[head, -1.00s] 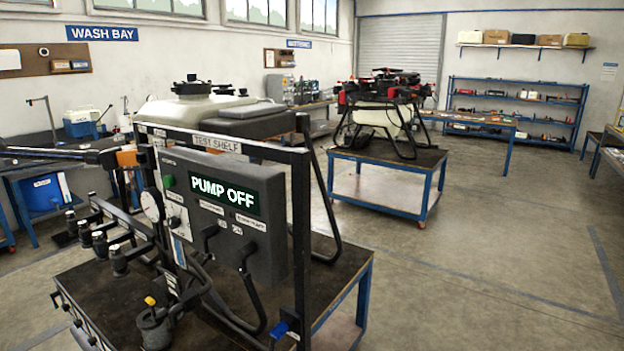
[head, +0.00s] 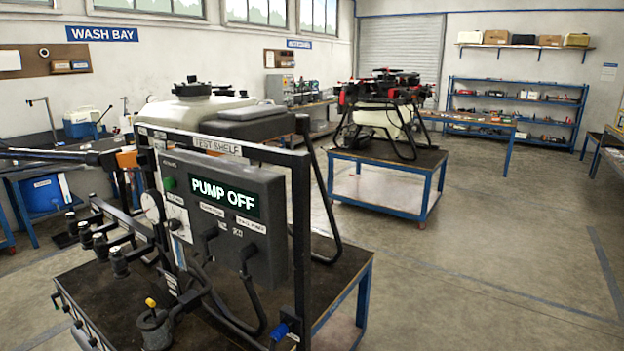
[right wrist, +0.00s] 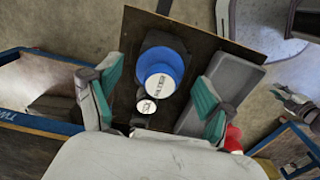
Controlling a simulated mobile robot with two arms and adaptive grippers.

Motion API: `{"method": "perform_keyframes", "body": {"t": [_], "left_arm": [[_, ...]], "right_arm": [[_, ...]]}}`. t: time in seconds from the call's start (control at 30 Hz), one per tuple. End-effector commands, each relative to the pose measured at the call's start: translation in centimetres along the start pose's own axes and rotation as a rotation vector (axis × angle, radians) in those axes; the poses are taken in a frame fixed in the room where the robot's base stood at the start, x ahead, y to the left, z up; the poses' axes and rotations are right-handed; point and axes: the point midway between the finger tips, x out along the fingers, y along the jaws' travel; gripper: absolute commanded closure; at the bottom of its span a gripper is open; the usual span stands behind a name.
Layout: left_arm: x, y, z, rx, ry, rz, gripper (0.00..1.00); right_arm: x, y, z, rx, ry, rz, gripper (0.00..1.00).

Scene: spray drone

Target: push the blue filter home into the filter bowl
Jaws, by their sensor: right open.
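In the right wrist view, the round blue filter (right wrist: 176,61) has a white printed label on its end. A dark round shape behind and around it looks like the filter bowl (right wrist: 148,46); how deep the filter sits in it cannot be told. My right gripper (right wrist: 157,92) is open, one green-padded finger on each side of the filter and apart from it. Nothing is between the pads at their own height that I can make out. In the head view I cannot pick out the filter or either gripper.
A small white labelled disc (right wrist: 145,106) lies beside the filter, and a long grey box (right wrist: 222,92) to its right. In the head view, the test stand panel (head: 228,225) reads PUMP OFF, with a drone (head: 385,105) on a cart behind. Floor at right is clear.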

Motion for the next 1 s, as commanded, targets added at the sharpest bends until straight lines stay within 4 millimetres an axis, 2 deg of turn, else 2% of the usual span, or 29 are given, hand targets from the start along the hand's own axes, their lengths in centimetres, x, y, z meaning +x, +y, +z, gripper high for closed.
{"method": "perform_keyframes", "body": {"t": [0.03, 0.07, 0.5, 0.77, 1.0], "left_arm": [[0.01, 0.01, 0.0, 0.0, 0.0, 0.0, 0.73], [0.01, 0.02, 0.01, 0.0, 0.0, 0.0, 0.73], [0.02, 0.03, 0.02, 0.0, 0.0, 0.0, 0.73], [-0.04, 0.05, 0.02, 0.001, 0.0, 0.001, 0.73], [-0.9, 0.04, -0.05, 0.001, -0.001, 0.001, 0.73]], "right_arm": [[0.01, -0.01, -0.01, 0.0, 0.0, 0.0, 0.22], [0.01, -0.01, -0.01, 0.0, 0.0, 0.0, 0.27], [0.07, -0.04, 0.04, 0.0, -0.001, -0.001, 1.0], [0.08, -0.07, 0.1, 0.0, -0.003, -0.001, 1.0], [-0.78, -0.09, 0.12, 0.0, -0.003, -0.002, 1.0]]}}
